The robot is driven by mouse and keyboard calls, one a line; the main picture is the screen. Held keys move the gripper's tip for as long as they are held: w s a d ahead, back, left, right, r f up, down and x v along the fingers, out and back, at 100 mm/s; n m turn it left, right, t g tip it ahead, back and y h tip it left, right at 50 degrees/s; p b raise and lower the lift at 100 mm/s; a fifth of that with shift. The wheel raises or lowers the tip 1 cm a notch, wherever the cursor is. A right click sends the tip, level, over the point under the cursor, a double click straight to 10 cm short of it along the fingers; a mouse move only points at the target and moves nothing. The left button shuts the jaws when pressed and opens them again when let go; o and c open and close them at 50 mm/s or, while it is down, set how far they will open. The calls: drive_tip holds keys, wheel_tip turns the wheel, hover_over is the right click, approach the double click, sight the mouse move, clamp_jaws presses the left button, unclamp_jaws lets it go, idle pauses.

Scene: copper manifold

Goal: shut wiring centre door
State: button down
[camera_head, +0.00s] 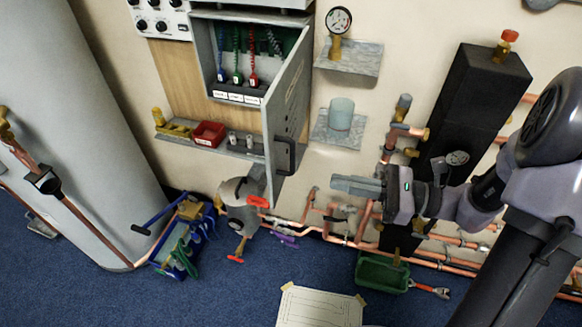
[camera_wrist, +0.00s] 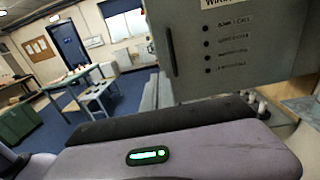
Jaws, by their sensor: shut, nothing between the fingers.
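The wiring centre (camera_head: 207,50) is a grey box on the wall with coloured wires and a row of white labels inside. Its grey door (camera_head: 287,105) is hinged on the right and stands open, swung out from the wall, with a dark handle (camera_head: 284,156) low near its free edge. In the wrist view the door's outer face (camera_wrist: 235,50) shows printed lines, a partly cut label and a dark handle (camera_wrist: 171,52) at left. My gripper (camera_head: 336,186) is shut and empty, right of the door and apart from it in the head view. The fingertips are hidden in the wrist view.
A shelf below the box holds a red bin (camera_head: 209,133). Two small wall shelves carry a gauge (camera_head: 339,20) and a pale cup (camera_head: 341,112). Copper pipes and a black column (camera_head: 472,100) stand at right. A blue crate (camera_head: 182,240) and green bin (camera_head: 381,274) are on the floor.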

sight(272, 170)
drive_tip(key=b+x, duration=0.2)
drive_tip(key=x, duration=0.8)
drive_tip(key=shift+a+f+b, duration=0.15)
drive_tip(key=shift+a+b, duration=0.15)
drive_tip(key=shift+b, duration=0.1)
drive_tip(key=shift+w+a, duration=0.2)
drive_tip(key=shift+a, duration=0.4)
